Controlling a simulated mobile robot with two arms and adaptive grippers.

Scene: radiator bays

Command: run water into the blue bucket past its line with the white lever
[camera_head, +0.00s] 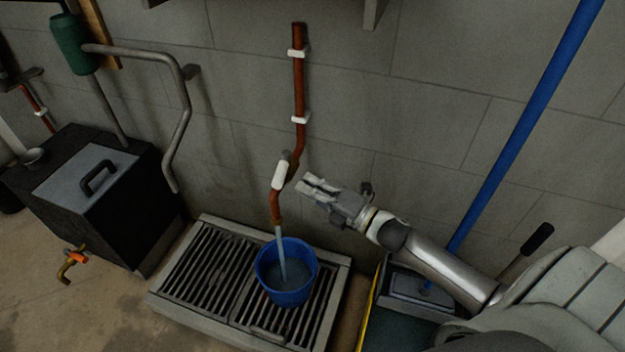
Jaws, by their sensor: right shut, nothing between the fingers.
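The blue bucket (287,291) stands upright on a slatted floor grate below a copper pipe on the wall. A pale stream of water (282,253) runs from the pipe's end down into it, and some water lies inside. I cannot make out the line in the bucket. The white lever (281,175) sits on the pipe just above the outlet and points along it. My right gripper (307,186) is shut and empty, just right of the lever and apart from it. My left gripper is not in view.
The grate (198,272) has a raised pale rim. A black box with a grey lid (86,186) stands at the left, with a bent grey pipe (183,120) beside it. A blue pole (520,130) leans at the right over a grey container (412,287).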

